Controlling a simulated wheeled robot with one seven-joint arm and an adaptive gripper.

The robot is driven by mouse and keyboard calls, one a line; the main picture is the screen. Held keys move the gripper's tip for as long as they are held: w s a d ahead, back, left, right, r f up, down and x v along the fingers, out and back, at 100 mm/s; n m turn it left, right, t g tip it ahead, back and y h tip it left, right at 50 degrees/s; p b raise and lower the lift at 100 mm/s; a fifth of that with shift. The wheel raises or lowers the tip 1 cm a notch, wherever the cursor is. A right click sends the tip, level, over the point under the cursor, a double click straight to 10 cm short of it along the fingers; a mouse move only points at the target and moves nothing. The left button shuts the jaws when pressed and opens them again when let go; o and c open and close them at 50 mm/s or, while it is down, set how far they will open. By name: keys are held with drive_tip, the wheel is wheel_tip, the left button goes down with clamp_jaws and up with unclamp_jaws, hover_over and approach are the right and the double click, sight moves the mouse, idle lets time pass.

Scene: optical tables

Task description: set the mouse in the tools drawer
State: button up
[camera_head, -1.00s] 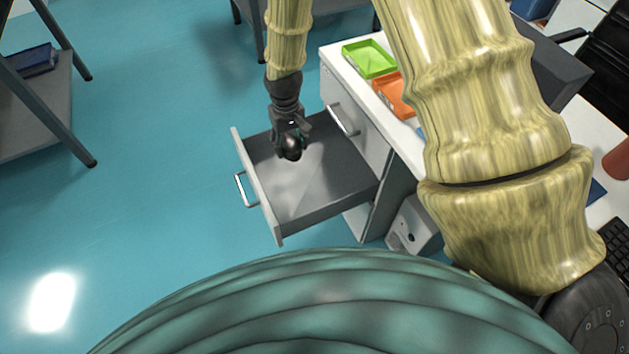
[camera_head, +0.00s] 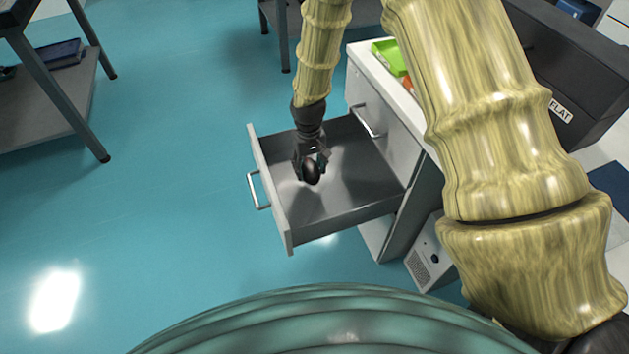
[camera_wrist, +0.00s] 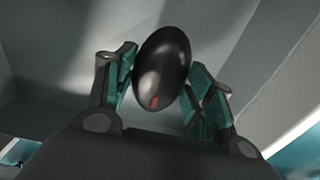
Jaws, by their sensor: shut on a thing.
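The mouse (camera_wrist: 163,68) is a dark, glossy oval with a small red mark. It sits between the two fingers of my gripper (camera_wrist: 160,88) in the wrist view, and the gripper is shut on it. In the head view, my gripper (camera_head: 312,165) points down with the dark mouse (camera_head: 312,174) at its tip, inside the outline of the open drawer (camera_head: 345,208). The drawer is grey, pulled out to the left, and looks empty otherwise. I cannot tell whether the mouse touches the drawer floor.
The drawer's front panel (camera_head: 270,190) with its handle faces left. A closed drawer with a handle (camera_head: 366,120) is above it under the white desk top. A green tray (camera_head: 388,55) is on the desk. A white box (camera_head: 430,252) stands below.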

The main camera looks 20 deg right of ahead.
sight(309, 165)
drive_tip(key=shift+f+b, duration=0.45)
drive_tip(key=shift+f, duration=2.9)
drive_tip(key=shift+f, duration=0.15)
drive_tip(key=o, duration=1)
drive_tip(key=shift+o, duration=0.2)
wheel_tip(309, 165, up, 12)
drive_tip(key=shift+r+p, duration=0.2)
drive_tip(key=shift+p, duration=0.85)
